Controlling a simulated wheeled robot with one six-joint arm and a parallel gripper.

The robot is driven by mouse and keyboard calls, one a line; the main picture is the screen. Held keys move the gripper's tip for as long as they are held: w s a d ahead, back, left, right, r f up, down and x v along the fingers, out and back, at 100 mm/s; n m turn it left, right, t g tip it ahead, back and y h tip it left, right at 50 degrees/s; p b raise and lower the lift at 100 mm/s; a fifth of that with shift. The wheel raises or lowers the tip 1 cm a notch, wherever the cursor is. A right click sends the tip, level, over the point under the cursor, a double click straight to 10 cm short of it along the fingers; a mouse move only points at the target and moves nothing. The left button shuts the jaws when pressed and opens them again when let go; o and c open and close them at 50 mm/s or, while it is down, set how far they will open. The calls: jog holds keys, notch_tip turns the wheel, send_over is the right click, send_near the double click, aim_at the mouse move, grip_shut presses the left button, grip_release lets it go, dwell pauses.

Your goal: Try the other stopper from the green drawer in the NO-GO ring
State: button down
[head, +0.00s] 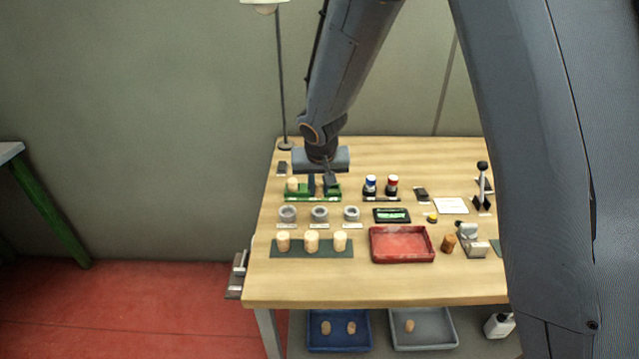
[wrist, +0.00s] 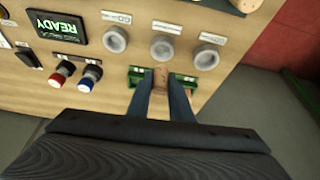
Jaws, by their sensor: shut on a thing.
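The green drawer (head: 296,198) is a small green holder at the back left of the table, and it also shows in the wrist view (wrist: 136,77). A pale cork stopper (head: 292,185) stands at its left end. My gripper (head: 322,186) is down at the drawer, its fingers shut on another stopper (wrist: 161,77), which is mostly hidden in the head view. Three grey rings, a left one (head: 288,214), a middle one (head: 319,214) and a right one (head: 352,213), stand in front of the drawer. Their labels are too small to read, so I cannot tell which is NO-GO.
Three pale stoppers stand on a dark mat (head: 312,256) in front of the rings. A red tray (head: 402,260) is right of them. A blue-capped and a red-capped container (head: 392,184) stand right of the drawer. A display (head: 391,215) reads READY in the wrist view.

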aim_at(320, 197)
jog(key=shift+f+b, duration=1.6)
jog(key=shift+f, duration=0.45)
jog(key=shift+s+b, duration=0.1)
jog(key=shift+b, duration=0.2)
jog(key=shift+f+b, duration=0.55)
jog(key=shift+b, duration=0.3)
dwell(0.7)
jog(key=c, duration=1.5)
grip_release()
jog(key=shift+r, duration=0.1)
jog(key=shift+v, duration=3.8)
jog(key=s+d+f+g, duration=0.1)
jog(key=s+d, duration=0.4)
jog(key=s, duration=0.1)
jog(key=s+d+g, duration=0.1)
jog(key=s+d, duration=0.5)
jog(key=s, duration=0.1)
jog(key=s+d+f+g, duration=0.1)
jog(key=s+d, duration=0.5)
jog(key=shift+s+f+g, duration=0.3)
